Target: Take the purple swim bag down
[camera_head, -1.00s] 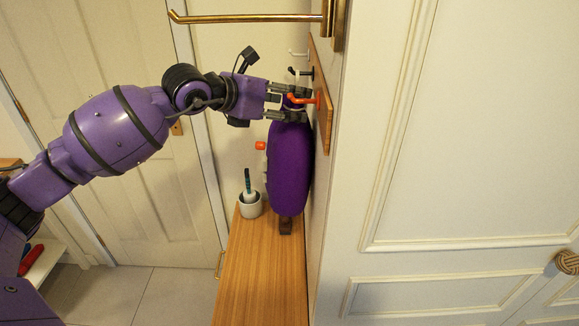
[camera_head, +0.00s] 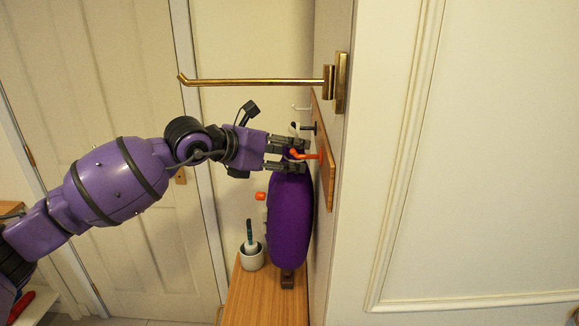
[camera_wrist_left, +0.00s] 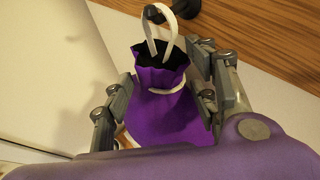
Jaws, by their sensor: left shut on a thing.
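The purple swim bag (camera_head: 290,220) hangs against the wall in the head view. The left wrist view shows its gathered neck (camera_wrist_left: 160,78), dark open mouth and white strap loop (camera_wrist_left: 152,42). The loop reaches up to a dark hook (camera_wrist_left: 154,13); it looks looped over it, but I cannot be sure. My left gripper (camera_head: 286,155) is at the top of the bag, its fingers shut on the neck from both sides. My right gripper is not in view.
A wooden hook board (camera_head: 325,165) on the wall carries an orange hook (camera_head: 306,155) beside my fingers. A brass rail (camera_head: 255,82) juts out above. Below, a wooden cabinet top (camera_head: 250,295) holds a white cup with a brush (camera_head: 251,258). A white panel stands at right.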

